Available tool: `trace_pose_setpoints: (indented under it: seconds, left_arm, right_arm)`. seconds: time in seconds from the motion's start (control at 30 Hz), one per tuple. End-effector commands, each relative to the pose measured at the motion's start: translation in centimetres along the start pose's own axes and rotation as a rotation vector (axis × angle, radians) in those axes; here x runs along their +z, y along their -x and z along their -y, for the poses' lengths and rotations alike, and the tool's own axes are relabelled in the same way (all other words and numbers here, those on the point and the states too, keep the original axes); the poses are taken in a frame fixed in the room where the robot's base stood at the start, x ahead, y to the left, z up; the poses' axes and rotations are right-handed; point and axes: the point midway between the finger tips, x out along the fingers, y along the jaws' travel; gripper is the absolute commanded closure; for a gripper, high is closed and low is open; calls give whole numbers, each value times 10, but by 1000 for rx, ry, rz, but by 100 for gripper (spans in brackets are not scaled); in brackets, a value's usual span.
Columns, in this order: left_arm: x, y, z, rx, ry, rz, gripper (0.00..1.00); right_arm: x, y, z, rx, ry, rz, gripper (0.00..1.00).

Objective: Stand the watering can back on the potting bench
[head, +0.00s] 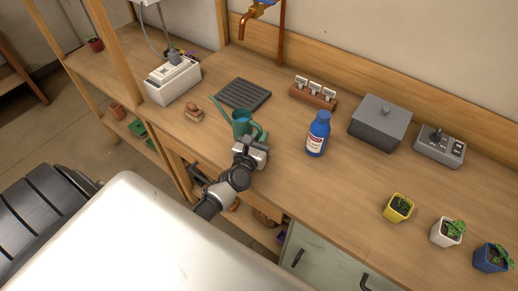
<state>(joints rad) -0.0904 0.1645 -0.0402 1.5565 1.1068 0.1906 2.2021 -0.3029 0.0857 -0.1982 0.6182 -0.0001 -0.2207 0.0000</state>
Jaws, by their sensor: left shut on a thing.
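The teal watering can (242,125) is at the front part of the wooden potting bench (275,180), near the middle of the head view. It looks about upright, its spout pointing to the back left and its handle to the right. My left gripper (254,146) is at the can's near right side and is shut on it. The gripper hides the near lower part of the can and the exact grip. I cannot tell whether the can's base touches the bench. My right gripper is out of view.
A dark slatted tray (243,94) lies behind the can, and a brush-like brown item (194,113) lies to its left. A blue bottle (318,134) stands to its right. A grey box (380,123) and small potted plants (398,208) stand farther right. Bare bench lies between bottle and pots.

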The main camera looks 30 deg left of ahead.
Motion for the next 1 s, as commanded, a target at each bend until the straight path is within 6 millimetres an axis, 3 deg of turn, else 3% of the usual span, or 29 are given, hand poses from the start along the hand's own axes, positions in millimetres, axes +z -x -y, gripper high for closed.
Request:
trace_pose_setpoints:
  seconds: [0.17,0.43,0.87,0.9,1.0]
  left_arm:
    - [-8,0,-3,0,0,2,100]
    - [-42,0,-3,0,-2,2,100]
    - [-45,0,-3,1,-1,3,100]
    - [-45,0,-3,0,1,0,84]
    - [-44,0,-3,0,1,0,69]
  right_arm:
    - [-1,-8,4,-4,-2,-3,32]
    - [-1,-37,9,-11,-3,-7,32]
    - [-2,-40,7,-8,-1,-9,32]
    - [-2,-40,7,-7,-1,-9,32]
    - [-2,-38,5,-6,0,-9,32]
